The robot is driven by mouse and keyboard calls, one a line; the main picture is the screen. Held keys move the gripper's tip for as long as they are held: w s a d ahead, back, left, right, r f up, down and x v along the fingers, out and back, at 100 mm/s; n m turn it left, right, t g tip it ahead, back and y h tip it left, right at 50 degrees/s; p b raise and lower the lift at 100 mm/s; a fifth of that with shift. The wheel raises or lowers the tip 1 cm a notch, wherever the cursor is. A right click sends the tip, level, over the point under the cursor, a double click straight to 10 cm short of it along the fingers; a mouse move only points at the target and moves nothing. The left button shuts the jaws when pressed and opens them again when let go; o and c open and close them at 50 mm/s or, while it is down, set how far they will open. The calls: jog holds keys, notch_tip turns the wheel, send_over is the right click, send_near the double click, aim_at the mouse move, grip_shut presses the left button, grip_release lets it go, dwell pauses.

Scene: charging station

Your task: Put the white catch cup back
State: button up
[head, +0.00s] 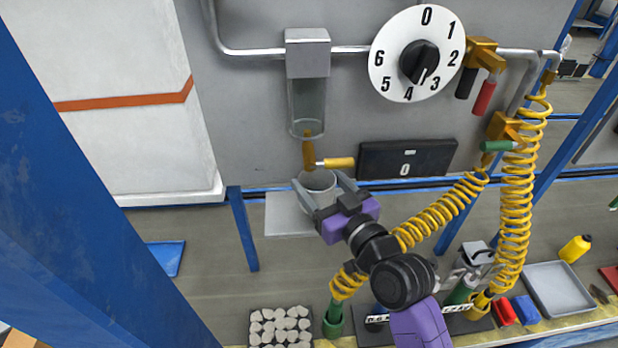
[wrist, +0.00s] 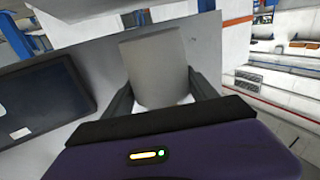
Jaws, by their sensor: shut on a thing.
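The white catch cup (head: 318,187) is upright between the fingers of my gripper (head: 325,190), below the brass outlet (head: 309,153) with its yellow handle. My gripper is shut on the cup, one finger on each side. In the wrist view the cup (wrist: 155,68) fills the space between the dark fingers (wrist: 163,95). A small light grey shelf (head: 288,216) lies under and to the left of the cup. I cannot tell whether the cup's base touches it.
A clear sight tube (head: 308,105) hangs above the outlet. A black display (head: 406,159) reading 0 is right of the cup. Yellow coiled hoses (head: 516,190) hang at the right. A tray of pale stones (head: 281,326) and a grey tray (head: 558,289) sit on the bench below.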

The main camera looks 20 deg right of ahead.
aim_at(309, 184)
jog(key=w, duration=0.3)
jog(key=shift+a, duration=0.2)
jog(key=f, duration=0.2)
jog(key=shift+w+a+f, duration=0.1)
jog(key=shift+w+f, duration=0.2)
jog(key=shift+f, duration=0.45)
jog(key=shift+f, duration=0.2)
jog(key=o, duration=1.1)
jog(key=shift+r, duration=0.1)
jog(key=shift+r, duration=0.15)
